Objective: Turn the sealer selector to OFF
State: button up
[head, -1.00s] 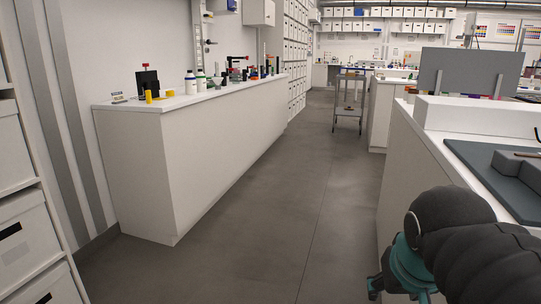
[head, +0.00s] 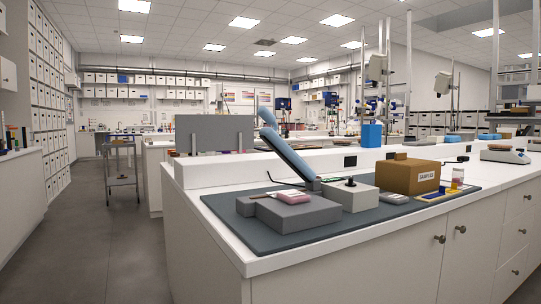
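What looks like the sealer stands on a dark mat on the near white bench. It has a long blue lever arm (head: 290,153), raised and tilted up to the left. A pale box (head: 346,194) at the foot of the lever carries a small black knob (head: 351,182) on top, which may be the selector. The knob is too small to read its setting or any OFF mark. My gripper is not in view.
On the dark mat (head: 285,240) lie grey blocks (head: 298,213) with a pink item (head: 293,197) on top. A brown carton (head: 407,177) stands right of the pale box, with a small jar (head: 457,178) beyond it. Free floor (head: 95,240) lies left of the bench.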

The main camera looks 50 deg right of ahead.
aim_at(350, 184)
jog(key=u, duration=2.15)
jog(key=k, duration=2.5)
jog(key=z, duration=1.8)
